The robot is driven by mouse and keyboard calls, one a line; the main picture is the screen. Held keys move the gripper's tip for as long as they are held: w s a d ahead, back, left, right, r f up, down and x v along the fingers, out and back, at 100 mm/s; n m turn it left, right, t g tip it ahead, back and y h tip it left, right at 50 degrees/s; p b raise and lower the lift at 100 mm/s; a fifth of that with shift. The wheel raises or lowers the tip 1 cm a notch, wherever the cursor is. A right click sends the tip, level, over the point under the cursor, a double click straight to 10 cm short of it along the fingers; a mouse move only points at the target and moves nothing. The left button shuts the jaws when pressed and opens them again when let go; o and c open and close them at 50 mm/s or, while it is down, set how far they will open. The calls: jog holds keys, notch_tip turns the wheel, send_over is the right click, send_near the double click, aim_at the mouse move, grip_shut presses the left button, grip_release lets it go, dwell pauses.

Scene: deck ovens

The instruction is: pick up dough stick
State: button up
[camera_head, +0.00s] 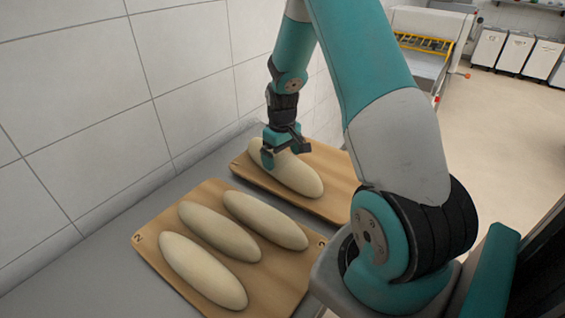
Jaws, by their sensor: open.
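A pale dough stick (298,176) lies on the far wooden board (330,174). My gripper (284,150) points down over the left, far part of this dough stick. It is open, and its fingers are at the dough; I cannot tell whether they touch it. Part of that dough stick is hidden behind the gripper. Three more dough sticks lie side by side on the near wooden board (150,240): a front-left one (203,270), a middle one (219,231) and a right one (265,219).
Both boards rest on a grey counter (110,270) against a white tiled wall (90,110). The wall is close behind my gripper. A machine with a yellow guard (422,43) and white bins (515,52) stand far back right. Open floor (490,120) lies at right.

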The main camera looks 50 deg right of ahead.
aim_at(282, 163)
notch_tip(282, 163, down, 4)
jog(key=shift+r+p, duration=0.25)
jog(key=shift+p, duration=0.05)
jog(key=shift+c, duration=0.2)
jog(key=c, duration=0.9)
jog(key=shift+o, duration=0.2)
jog(key=shift+r, duration=0.15)
